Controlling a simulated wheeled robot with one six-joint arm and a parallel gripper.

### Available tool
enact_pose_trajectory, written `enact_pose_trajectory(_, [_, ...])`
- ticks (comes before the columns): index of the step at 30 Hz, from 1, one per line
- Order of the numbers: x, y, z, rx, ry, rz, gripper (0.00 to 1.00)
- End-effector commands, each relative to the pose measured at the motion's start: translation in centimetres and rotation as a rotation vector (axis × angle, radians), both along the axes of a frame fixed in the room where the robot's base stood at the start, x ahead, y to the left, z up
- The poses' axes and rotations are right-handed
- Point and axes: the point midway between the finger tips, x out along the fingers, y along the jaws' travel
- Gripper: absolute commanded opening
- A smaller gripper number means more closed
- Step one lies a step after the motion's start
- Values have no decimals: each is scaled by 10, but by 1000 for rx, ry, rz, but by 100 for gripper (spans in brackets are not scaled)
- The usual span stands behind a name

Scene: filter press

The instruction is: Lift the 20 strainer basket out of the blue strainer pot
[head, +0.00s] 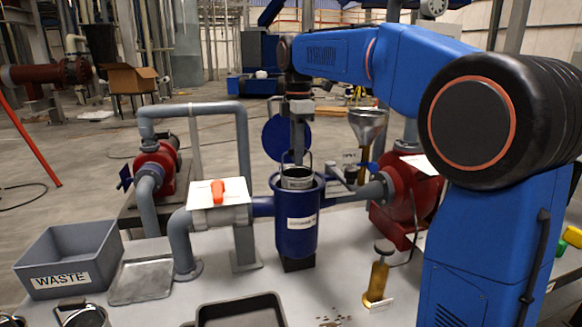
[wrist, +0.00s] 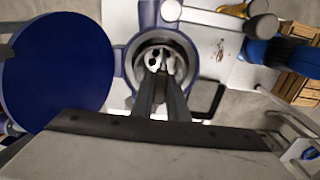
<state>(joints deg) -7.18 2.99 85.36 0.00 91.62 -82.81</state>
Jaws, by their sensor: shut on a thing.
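The blue strainer pot (head: 297,235) stands upright on the bench with its mouth open and a white label on its front. The grey strainer basket (head: 297,183) is in the pot's mouth, with its upper part showing above the rim and its lower part hidden inside. A thin bail handle rises from it. My gripper (head: 298,156) points straight down over the pot and is shut on the basket's handle. In the wrist view my fingers (wrist: 162,92) reach down to the basket (wrist: 150,60) inside the round pot mouth (wrist: 128,70); the fingers hide part of it.
The round blue lid (head: 287,132) stands open behind the pot, close beside my gripper; it fills the left of the wrist view (wrist: 55,75). Pipes and red pumps (head: 405,195) flank the pot. A grey WASTE bin (head: 70,258) and a dark tray (head: 240,312) are on the bench.

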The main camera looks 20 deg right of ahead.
Motion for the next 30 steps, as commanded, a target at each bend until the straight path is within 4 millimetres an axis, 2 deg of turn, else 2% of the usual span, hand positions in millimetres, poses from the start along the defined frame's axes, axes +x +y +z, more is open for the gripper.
enact_pose_trajectory(30, [-2,0,76,0,-1,0,0])
